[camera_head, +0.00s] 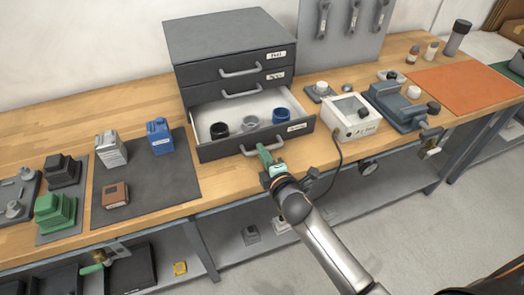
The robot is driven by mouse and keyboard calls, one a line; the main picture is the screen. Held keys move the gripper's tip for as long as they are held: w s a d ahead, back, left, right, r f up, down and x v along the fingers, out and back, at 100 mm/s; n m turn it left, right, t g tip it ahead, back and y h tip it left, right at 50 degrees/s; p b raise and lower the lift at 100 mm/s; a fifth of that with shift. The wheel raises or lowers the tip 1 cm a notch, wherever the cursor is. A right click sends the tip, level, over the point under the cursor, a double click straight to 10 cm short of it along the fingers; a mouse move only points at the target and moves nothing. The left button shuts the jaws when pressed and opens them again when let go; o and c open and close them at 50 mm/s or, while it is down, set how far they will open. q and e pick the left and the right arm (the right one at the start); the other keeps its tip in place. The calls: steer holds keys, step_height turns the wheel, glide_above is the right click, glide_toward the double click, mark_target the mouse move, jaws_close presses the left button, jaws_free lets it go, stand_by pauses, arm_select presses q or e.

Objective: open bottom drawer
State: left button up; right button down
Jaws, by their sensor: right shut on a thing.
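The dark grey drawer cabinet (215,45) stands on the workbench against the wall. Its bottom drawer (225,150) is pulled out, showing a pale interior with a black, a grey and a blue round container inside. The top drawer (210,74) and the middle drawer (207,93) are closed. My right gripper (264,152) is at the middle of the bottom drawer's front, shut on its handle, which the fingers mostly hide. My left gripper is not in view.
A white device (350,117) with a cable stands close to the drawer's right end. An orange mat (465,88) lies farther right.

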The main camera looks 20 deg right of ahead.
steer(key=c, duration=1.2)
jaws_free()
steer(key=v, duration=1.2)
steer(key=shift+s, duration=0.25)
steer(key=s+f+m+g, duration=0.2)
steer(key=s+f+m, duration=0.2)
steer(key=f+m, duration=0.1)
steer(key=s+f+m+g+y, duration=0.1)
steer(key=s+f+m+g, duration=0.1)
steer(key=s+f+m, duration=0.3)
steer(key=s+a+f+m+g, duration=0.1)
steer(key=s+f+m+g, duration=0.1)
steer(key=s+f+m, duration=0.3)
step_height(320, 180, down, 4)
steer(key=shift+a+r+m+g+y, duration=0.1)
steer(key=shift+m+g+y, duration=0.25)
steer(key=shift+m, duration=0.35)
